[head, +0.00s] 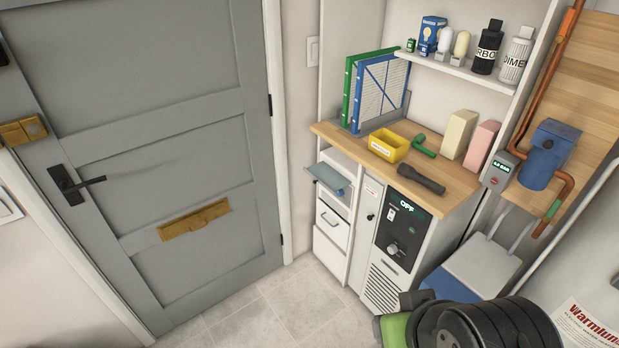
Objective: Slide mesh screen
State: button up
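Two upright framed screens stand side by side at the back left of the wooden counter. The blue-framed screen (382,91) shows a fine mesh and a diagonal blue bar. The green-framed screen (352,85) stands just behind it, mostly hidden. Both appear to stand in a grey holder (398,112). I cannot tell which one is the mesh screen of the task, or whether the green frame holds mesh too.
The wooden counter (454,188) also bears a yellow bin (388,146), a green tool (424,147), a black flashlight (421,179) and two upright blocks. A shelf (468,73) with bottles hangs above. A grey door (150,130) is left. Tiled floor (285,310) is clear between.

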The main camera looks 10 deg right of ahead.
aim_at(316, 181)
jog(key=i+u, duration=0.35)
jog(key=u, duration=0.15)
jog(key=i+l+u, duration=0.1)
jog(key=i+u, duration=0.35)
jog(key=i+l+u, duration=0.2)
jog(key=u, duration=0.3)
jog(key=i+l+u, duration=0.25)
jog(key=l+u, duration=0.2)
jog(key=i+l+u, duration=0.2)
jog(key=l+u, duration=0.15)
jog(key=u, duration=0.15)
